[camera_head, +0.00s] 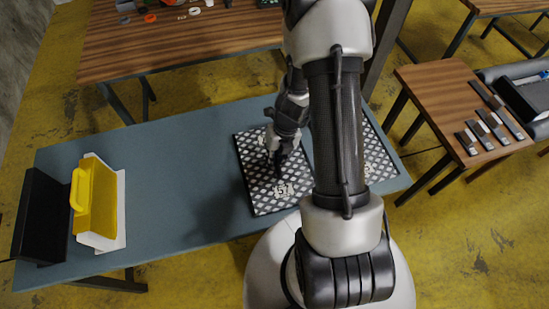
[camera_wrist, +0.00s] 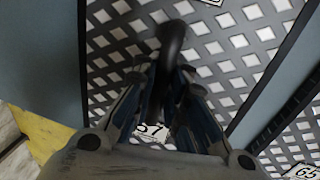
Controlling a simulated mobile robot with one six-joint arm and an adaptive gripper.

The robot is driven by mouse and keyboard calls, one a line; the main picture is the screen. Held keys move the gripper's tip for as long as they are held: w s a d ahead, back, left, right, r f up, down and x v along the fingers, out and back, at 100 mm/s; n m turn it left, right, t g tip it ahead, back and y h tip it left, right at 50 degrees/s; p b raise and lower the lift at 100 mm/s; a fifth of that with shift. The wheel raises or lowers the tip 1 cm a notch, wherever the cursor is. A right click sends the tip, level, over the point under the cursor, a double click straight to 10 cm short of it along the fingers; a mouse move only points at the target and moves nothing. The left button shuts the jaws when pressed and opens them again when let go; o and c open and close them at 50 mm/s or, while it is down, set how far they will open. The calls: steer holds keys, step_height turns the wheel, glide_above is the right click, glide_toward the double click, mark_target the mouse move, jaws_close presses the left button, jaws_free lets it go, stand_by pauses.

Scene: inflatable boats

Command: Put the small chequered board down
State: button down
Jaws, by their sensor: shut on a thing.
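The small chequered board (camera_head: 262,199), black and white with a number label reading 57, is under my gripper (camera_head: 277,166) over the blue-grey table (camera_head: 180,140). In the wrist view my gripper (camera_wrist: 168,85) is shut on a dark upright handle (camera_wrist: 173,38) on this board (camera_wrist: 225,45). The board looks level. I cannot tell whether it rests on the tabletop or hangs just above it. A second chequered board (camera_head: 377,158) is to its right, partly hidden behind my arm. Its corner, with another label, also shows in the wrist view (camera_wrist: 285,150).
A yellow case (camera_head: 97,200) on a white sheet and a black upright panel (camera_head: 40,215) stand at the table's left end. The tabletop between them and the board is clear. A wooden table (camera_head: 180,45) is behind; another (camera_head: 440,90) is at right with several small blocks.

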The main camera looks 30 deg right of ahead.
steer(key=c, duration=1.6)
jaws_free()
steer(key=shift+f, duration=0.1)
step_height(320, 180, up, 22)
steer(key=a+n+t+p, duration=0.1)
steer(key=a+n+p, duration=0.1)
steer(key=n+p, duration=0.6)
steer(key=s+a+r+n+t, duration=0.1)
steer(key=s+a+r+n, duration=0.2)
steer(key=r+n, duration=0.3)
steer(key=s+a+r+n+t+h, duration=0.1)
steer(key=s+r+n, duration=0.5)
steer(key=n, duration=0.8)
steer(key=s+a+r+n+t+h, duration=0.1)
steer(key=s+a+r+n, duration=0.3)
steer(key=r+n, duration=0.3)
steer(key=n, duration=0.4)
steer(key=shift+s+a+r, duration=0.3)
steer(key=shift+a, duration=0.05)
